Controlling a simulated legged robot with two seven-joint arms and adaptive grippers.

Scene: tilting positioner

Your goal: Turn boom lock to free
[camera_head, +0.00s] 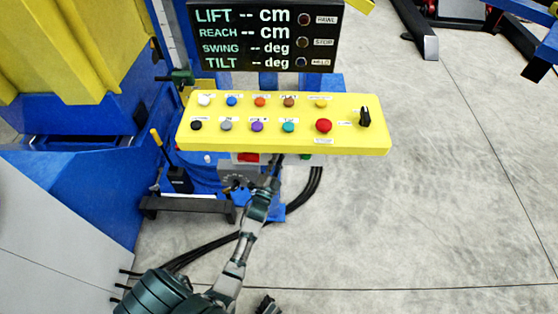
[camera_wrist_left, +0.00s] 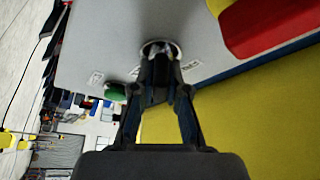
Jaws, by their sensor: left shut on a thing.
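My left gripper (camera_head: 275,165) reaches up to the grey panel under the front edge of the yellow control box. In the left wrist view its fingers (camera_wrist_left: 160,58) are shut on a small dark switch knob, which I take for the boom lock. A round silver collar (camera_wrist_left: 148,49) surrounds the knob on the grey panel (camera_wrist_left: 105,35). The fingers hide most of the knob, so its setting cannot be read. Labels beside it are too small to read. A small dark piece at the head view's bottom edge may be my right gripper (camera_head: 268,306).
The yellow control box (camera_head: 365,143) carries several coloured buttons and a black selector (camera_head: 364,117). A display (camera_head: 262,35) stands behind it. In the wrist view, a green button (camera_wrist_left: 115,92) and red part (camera_wrist_left: 262,24) flank the knob. Black cables (camera_head: 306,196) run below.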

